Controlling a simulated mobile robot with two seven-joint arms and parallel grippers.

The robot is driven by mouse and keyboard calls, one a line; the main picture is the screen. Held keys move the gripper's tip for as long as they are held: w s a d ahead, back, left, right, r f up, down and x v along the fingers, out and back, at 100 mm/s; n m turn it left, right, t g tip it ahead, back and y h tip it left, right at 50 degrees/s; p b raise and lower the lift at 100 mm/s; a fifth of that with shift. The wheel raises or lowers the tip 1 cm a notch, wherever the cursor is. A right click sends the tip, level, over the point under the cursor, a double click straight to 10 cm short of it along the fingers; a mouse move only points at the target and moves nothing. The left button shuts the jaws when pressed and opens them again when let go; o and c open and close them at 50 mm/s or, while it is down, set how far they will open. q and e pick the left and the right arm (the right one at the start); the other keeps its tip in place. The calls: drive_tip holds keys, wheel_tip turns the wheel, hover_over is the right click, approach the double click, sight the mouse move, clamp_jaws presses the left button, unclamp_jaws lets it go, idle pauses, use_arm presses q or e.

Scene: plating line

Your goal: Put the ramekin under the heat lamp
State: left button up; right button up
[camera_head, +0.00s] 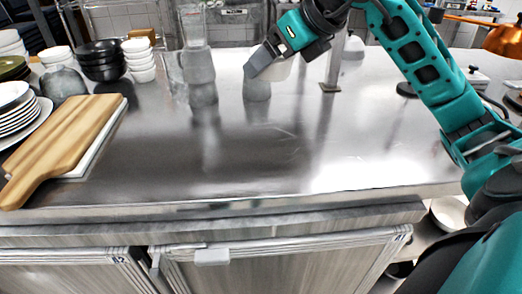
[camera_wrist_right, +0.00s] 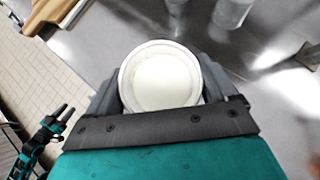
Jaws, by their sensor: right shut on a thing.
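The white round ramekin (camera_wrist_right: 160,82) sits between the fingers of my right gripper (camera_wrist_right: 160,90), which is shut on it. In the head view the right gripper (camera_head: 262,66) holds the ramekin (camera_head: 279,70) over the far middle of the steel counter, and a finger hides part of it. In the right wrist view my left gripper (camera_wrist_right: 66,113) is at the lower left, its two dark fingers apart and empty. A thin metal post with a square base (camera_head: 330,87) stands right of the ramekin. My right arm hides its top, so I cannot tell if it bears the heat lamp.
Clear glass vessels (camera_head: 196,62) stand just left of the right gripper. A wooden board (camera_head: 68,140), stacked plates (camera_head: 20,118), black bowls (camera_head: 101,62) and white bowls (camera_head: 140,62) fill the left side. A copper object (camera_head: 505,40) is at far right. The counter's front middle is clear.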

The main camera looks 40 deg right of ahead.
drive_tip(key=shift+s+d+r, duration=0.25)
drive_tip(key=shift+d+r, duration=0.15)
drive_tip(key=shift+r, duration=0.05)
drive_tip(key=shift+s+d+r, duration=0.2)
drive_tip(key=shift+d+r, duration=0.2)
drive_tip(key=shift+r, duration=0.05)
drive_tip(key=shift+f+b, duration=0.3)
drive_tip(key=shift+b, duration=0.05)
wheel_tip(320, 180, down, 15)
drive_tip(key=b, duration=0.4)
drive_tip(key=shift+r, duration=0.1)
drive_tip(key=shift+f, duration=0.4)
wheel_tip(320, 180, down, 4)
drive_tip(key=shift+r+b, duration=0.2)
drive_tip(key=shift+b, duration=0.15)
drive_tip(key=shift+f, duration=0.15)
drive_tip(key=o, duration=1.1)
drive_tip(key=shift+c, duration=0.2)
use_arm(q)
drive_tip(key=d+f, duration=0.2)
drive_tip(key=f, duration=0.1)
drive_tip(key=shift+w, duration=0.2)
drive_tip(key=shift+r, duration=0.15)
